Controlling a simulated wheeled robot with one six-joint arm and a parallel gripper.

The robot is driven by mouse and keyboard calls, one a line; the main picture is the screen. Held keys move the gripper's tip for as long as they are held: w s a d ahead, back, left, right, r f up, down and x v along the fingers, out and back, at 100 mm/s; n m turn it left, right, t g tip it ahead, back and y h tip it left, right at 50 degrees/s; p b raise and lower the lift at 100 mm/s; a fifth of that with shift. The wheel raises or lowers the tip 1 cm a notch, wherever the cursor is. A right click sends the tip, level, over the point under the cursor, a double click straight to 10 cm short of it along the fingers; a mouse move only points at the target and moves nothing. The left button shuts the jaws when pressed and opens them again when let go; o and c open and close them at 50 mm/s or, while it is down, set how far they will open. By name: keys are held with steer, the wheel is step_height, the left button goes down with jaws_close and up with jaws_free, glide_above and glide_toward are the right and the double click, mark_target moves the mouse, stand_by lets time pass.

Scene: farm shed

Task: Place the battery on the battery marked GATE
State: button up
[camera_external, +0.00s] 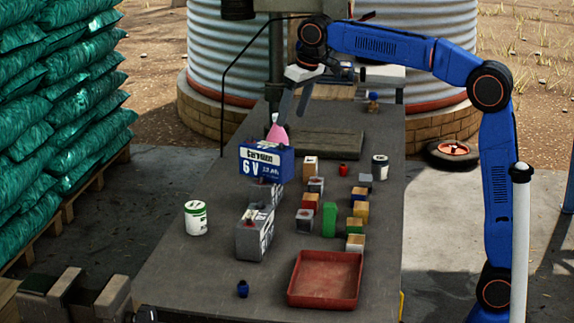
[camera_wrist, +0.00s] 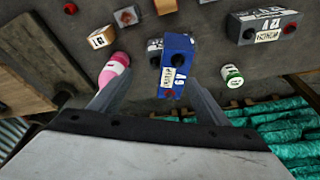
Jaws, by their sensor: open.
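A blue battery marked 6 V (camera_external: 266,163) sits on top of a smaller grey battery (camera_external: 264,195), which it largely hides. The blue battery (camera_wrist: 178,58) also shows in the wrist view, with part of the grey one (camera_wrist: 154,45) beneath it. A larger grey 12 V battery (camera_external: 251,240) stands in front; its label in the wrist view (camera_wrist: 262,30) seems to read WINCH. I cannot read GATE on any label. My gripper (camera_external: 292,114) is open and empty above and behind the blue battery. In the wrist view its fingers (camera_wrist: 160,80) are spread either side of it, apart from it.
A pink bottle (camera_external: 277,132) stands close behind the blue battery. A green-and-white can (camera_external: 196,218) is left. Several small blocks, a green box (camera_external: 329,220) and a white can (camera_external: 380,168) are right. A red tray (camera_external: 326,301) lies in front. The bench's left front is mostly clear.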

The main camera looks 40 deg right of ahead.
steer(key=s+d+f+m, duration=0.1)
steer(key=s+d+f, duration=0.2)
steer(key=s+d, duration=0.65)
steer(key=s+d+f+m, duration=0.1)
steer(key=s+d+f, duration=0.4)
steer(key=d, duration=0.7)
steer(key=s+d+f, duration=0.3)
steer(key=s+f, duration=0.2)
steer(key=s, duration=0.2)
steer(key=s+d+f+m+t, duration=0.1)
steer(key=s+d+f, duration=0.3)
steer(key=s+f, duration=0.2)
steer(key=s+d+f+m+h, duration=0.1)
steer(key=s+d+f, duration=0.3)
steer(key=s+f, duration=0.2)
steer(key=shift+s, duration=1.05)
steer(key=shift+d, duration=0.1)
stand_by(2.8)
